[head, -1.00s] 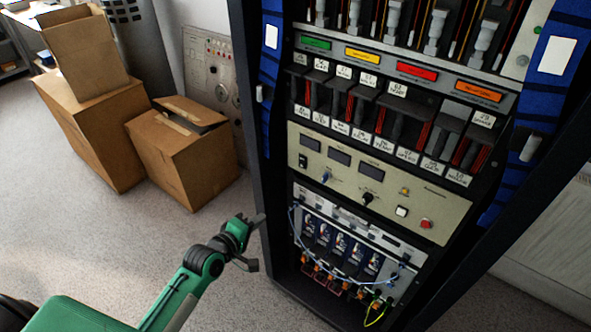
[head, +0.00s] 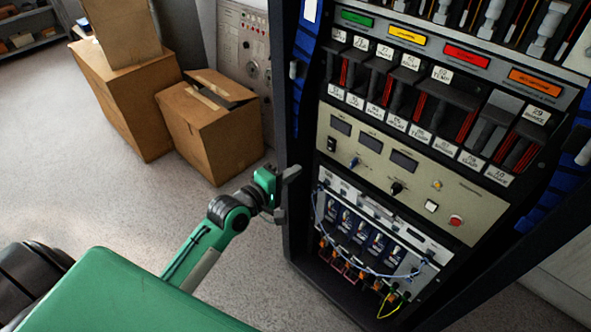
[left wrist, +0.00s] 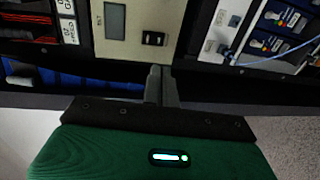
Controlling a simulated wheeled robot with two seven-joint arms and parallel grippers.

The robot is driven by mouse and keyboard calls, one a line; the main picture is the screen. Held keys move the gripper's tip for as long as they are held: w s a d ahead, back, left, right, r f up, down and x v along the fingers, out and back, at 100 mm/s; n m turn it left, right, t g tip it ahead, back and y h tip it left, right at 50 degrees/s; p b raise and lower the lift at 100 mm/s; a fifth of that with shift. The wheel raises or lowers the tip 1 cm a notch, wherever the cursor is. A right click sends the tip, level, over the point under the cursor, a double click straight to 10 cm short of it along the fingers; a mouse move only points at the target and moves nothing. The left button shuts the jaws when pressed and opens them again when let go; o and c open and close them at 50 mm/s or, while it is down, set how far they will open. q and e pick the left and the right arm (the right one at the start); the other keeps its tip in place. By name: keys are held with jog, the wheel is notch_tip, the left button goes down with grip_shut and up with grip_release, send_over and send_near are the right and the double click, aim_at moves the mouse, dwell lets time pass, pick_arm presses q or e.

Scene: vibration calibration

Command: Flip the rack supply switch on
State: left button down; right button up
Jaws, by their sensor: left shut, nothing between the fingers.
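The rack supply switch appears to be the black rocker switch (head: 331,144) at the left end of the beige panel (head: 449,200) on the rack. In the left wrist view the rocker (left wrist: 154,39) shows on the panel just beyond my fingers. I cannot tell its position. My left gripper (head: 291,174) is beside the rack's left front post, below and left of the switch, and apart from it. In the left wrist view my left gripper's fingers (left wrist: 161,72) are together with nothing between them. My right gripper is out of view.
The rack's dark left post (head: 292,125) stands close to my left gripper. Below the beige panel is a module with blue cables (head: 370,268). A black knob (head: 396,188) and red button (head: 456,221) share the panel. Cardboard boxes (head: 215,130) stand behind on the floor.

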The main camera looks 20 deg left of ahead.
aim_at(329, 150)
pick_arm(q)
jog(key=x, duration=1.1)
jog(key=shift+w+d, duration=0.15)
jog(key=shift+w, duration=0.15)
jog(key=shift+f, duration=0.1)
jog(key=shift+w+f+b, duration=0.15)
jog(key=shift+b, duration=0.3)
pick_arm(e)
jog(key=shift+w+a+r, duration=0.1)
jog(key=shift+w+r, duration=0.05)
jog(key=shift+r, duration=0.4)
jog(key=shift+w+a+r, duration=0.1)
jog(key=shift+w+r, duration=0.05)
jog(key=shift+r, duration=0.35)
